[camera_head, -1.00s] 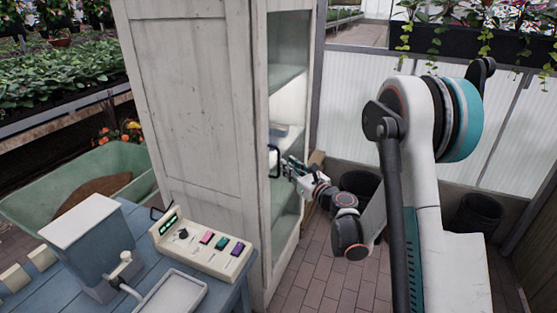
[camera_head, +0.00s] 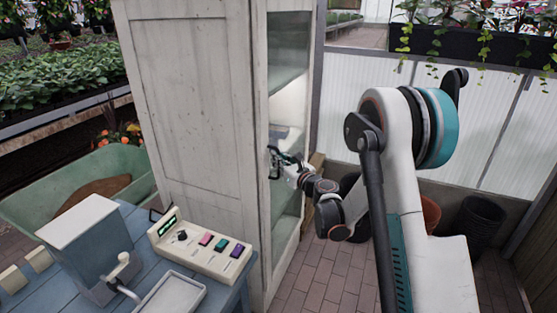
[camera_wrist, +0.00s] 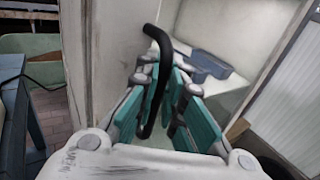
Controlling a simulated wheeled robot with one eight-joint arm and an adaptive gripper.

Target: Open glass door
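The tall white cabinet (camera_head: 190,110) has a narrow glass door (camera_head: 287,70) on its right-facing side, and the door looks closed. A black curved handle (camera_head: 274,162) stands out from the door's near edge. My gripper (camera_head: 284,160) is at the handle, at about the same height. In the wrist view the black handle (camera_wrist: 158,75) runs between the teal-padded fingers of my gripper (camera_wrist: 165,105). The fingers are apart, with a gap visible beside the handle; no firm grip shows. Whether a finger touches the handle is not clear.
A blue table (camera_head: 60,250) with a control box (camera_head: 200,248) and a grey-blue machine (camera_head: 88,245) stands left of the door. A green wheelbarrow (camera_head: 130,165) is behind it. Dark pots (camera_head: 480,220) stand at the right wall. The brick floor (camera_head: 325,275) before the door is clear.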

